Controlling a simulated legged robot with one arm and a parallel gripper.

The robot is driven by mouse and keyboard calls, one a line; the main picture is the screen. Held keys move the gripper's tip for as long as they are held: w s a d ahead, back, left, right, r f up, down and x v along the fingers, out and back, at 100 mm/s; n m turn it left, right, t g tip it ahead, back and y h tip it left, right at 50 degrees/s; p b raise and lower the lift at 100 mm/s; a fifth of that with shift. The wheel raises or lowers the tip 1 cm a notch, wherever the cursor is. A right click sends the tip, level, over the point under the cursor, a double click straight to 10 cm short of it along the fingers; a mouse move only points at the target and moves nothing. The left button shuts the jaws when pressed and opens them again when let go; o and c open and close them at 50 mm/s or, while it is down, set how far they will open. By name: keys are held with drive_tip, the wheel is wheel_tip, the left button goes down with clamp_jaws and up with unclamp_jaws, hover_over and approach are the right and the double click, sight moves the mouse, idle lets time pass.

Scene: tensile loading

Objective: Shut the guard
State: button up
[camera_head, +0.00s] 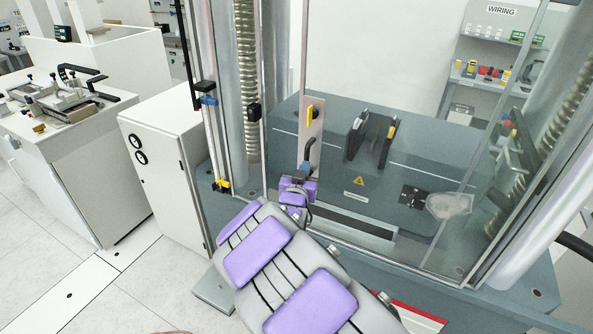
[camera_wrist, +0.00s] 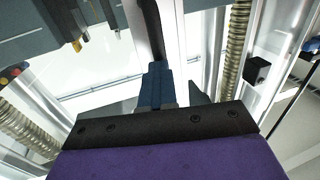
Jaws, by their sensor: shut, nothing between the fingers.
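The guard is a clear panel (camera_head: 405,80) in a thin metal frame at the front of the testing machine. Its upright left edge carries a pale strip (camera_head: 313,128) with a yellow mark. In the picture, a gap lies between this edge and the left column. My gripper (camera_head: 304,168) is at the strip's lower part, its fingers shut and empty. In the wrist view, the closed blue fingers (camera_wrist: 157,72) point at a dark curved bar (camera_wrist: 152,28), which seems to be the guard's handle. I cannot tell whether they touch it.
Behind the panel, two black grips (camera_head: 372,137) show above the grey machine base (camera_head: 420,165). A ribbed screw column (camera_head: 247,80) stands left of the guard. A white cabinet (camera_head: 160,165) and a bench stand farther left. Floor at lower left is clear.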

drive_tip(key=shift+o, duration=0.9)
drive_tip(key=shift+w+d+r+m, duration=0.15)
drive_tip(key=shift+w+d+r, duration=0.1)
drive_tip(key=shift+d, duration=0.3)
drive_tip(key=shift+w+d+r+m, duration=0.15)
drive_tip(key=shift+d+r, duration=0.1)
drive_tip(key=shift+d, duration=0.25)
drive_tip(key=shift+o, duration=0.5)
drive_tip(key=shift+f, duration=0.25)
drive_tip(key=shift+o, duration=0.9)
drive_tip(key=shift+s+f, duration=0.15)
drive_tip(key=shift+s, duration=0.05)
drive_tip(key=shift+o, duration=0.4)
drive_tip(key=shift+s+d+f+b, duration=0.3)
drive_tip(key=shift+s+d+b, duration=0.2)
drive_tip(key=shift+s+d, duration=0.3)
drive_tip(key=s+a+b, duration=0.3)
drive_tip(key=s+a, duration=0.1)
drive_tip(key=s, duration=1)
drive_tip(key=shift+f, duration=0.3)
